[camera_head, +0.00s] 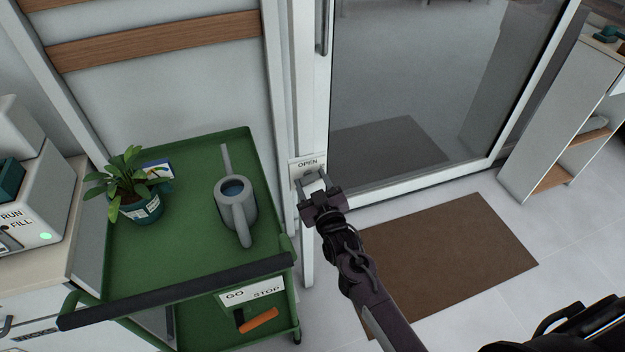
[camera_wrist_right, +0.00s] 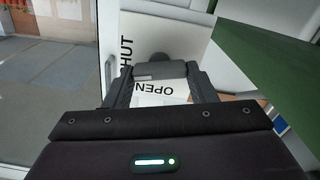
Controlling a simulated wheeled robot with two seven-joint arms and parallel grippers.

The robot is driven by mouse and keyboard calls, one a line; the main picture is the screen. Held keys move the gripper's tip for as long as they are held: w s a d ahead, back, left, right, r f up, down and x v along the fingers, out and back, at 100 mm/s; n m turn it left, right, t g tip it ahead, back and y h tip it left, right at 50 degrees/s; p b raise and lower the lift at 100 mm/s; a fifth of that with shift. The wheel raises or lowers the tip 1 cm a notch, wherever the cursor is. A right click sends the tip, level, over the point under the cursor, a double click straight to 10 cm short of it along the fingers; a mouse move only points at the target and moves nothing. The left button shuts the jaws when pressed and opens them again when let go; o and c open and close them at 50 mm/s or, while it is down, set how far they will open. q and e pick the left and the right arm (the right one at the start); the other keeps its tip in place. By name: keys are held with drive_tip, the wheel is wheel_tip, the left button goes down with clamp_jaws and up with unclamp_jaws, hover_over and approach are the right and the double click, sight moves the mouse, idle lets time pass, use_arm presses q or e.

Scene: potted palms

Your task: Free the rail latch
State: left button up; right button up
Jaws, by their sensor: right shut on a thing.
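The latch sits on the white door post, on a plate (camera_head: 307,163) marked OPEN. In the right wrist view the plate shows the words OPEN and SHUT, and a grey latch lever (camera_wrist_right: 160,70) lies between the fingers. My right gripper (camera_head: 312,182) is shut on this lever, its fingers on either side of it. The gripper hides most of the latch in the head view. My left gripper is in neither view.
A green cart (camera_head: 180,245) stands left of the post, with a watering can (camera_head: 236,208) and a potted plant (camera_head: 137,200) on it. A glass door (camera_head: 400,85) is right of the post, with a brown mat (camera_head: 450,250) before it. A shelf (camera_head: 565,120) stands far right.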

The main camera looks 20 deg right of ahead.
drive_tip(key=shift+n+p, duration=0.35)
drive_tip(key=shift+n, duration=0.65)
drive_tip(key=n+p, duration=0.1)
drive_tip(key=n, duration=0.3)
drive_tip(key=shift+a+n+p, duration=0.1)
drive_tip(key=shift+n+p, duration=0.2)
drive_tip(key=n+p, duration=0.1)
drive_tip(key=n, duration=0.3)
drive_tip(key=shift+f, duration=0.1)
drive_tip(key=shift+f+n+p, duration=0.15)
drive_tip(key=shift+n+p, duration=0.5)
drive_tip(key=shift+n, duration=1.45)
drive_tip(key=o, duration=1)
